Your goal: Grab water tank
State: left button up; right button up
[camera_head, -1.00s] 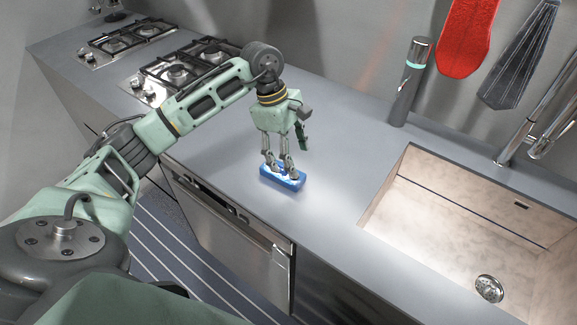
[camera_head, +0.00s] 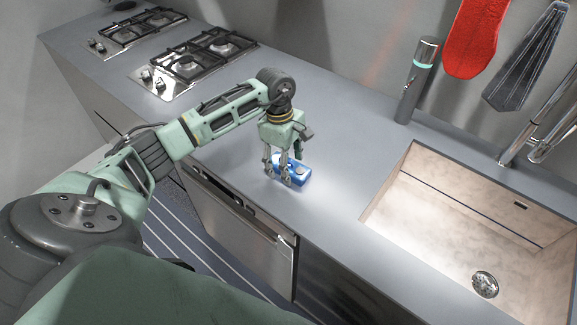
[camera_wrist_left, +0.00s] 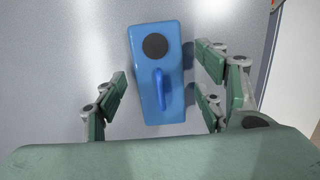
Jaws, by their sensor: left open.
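The water tank is a blue block with a dark round cap and a raised blue handle. It lies on the grey counter near its front edge; in the head view the tank (camera_head: 300,172) is partly hidden by my left gripper (camera_head: 279,176). In the left wrist view the tank (camera_wrist_left: 157,85) shows whole, between and a little beyond the open green fingers of my left gripper (camera_wrist_left: 163,95). The fingers stand apart on both sides and do not appear to touch it. My right gripper is not in view.
The grey counter (camera_head: 340,120) is clear around the tank. A sink (camera_head: 440,230) is to the right, with a tall dark dispenser (camera_head: 417,80) behind it. Gas hobs (camera_head: 195,58) are at the back left. A red mitt (camera_head: 477,38) and a dark cloth (camera_head: 527,55) hang on the wall.

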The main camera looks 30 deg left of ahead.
pick_arm(q)
jog(key=shift+c, duration=0.5)
jog(key=c, duration=1.2)
jog(key=shift+r, duration=0.1)
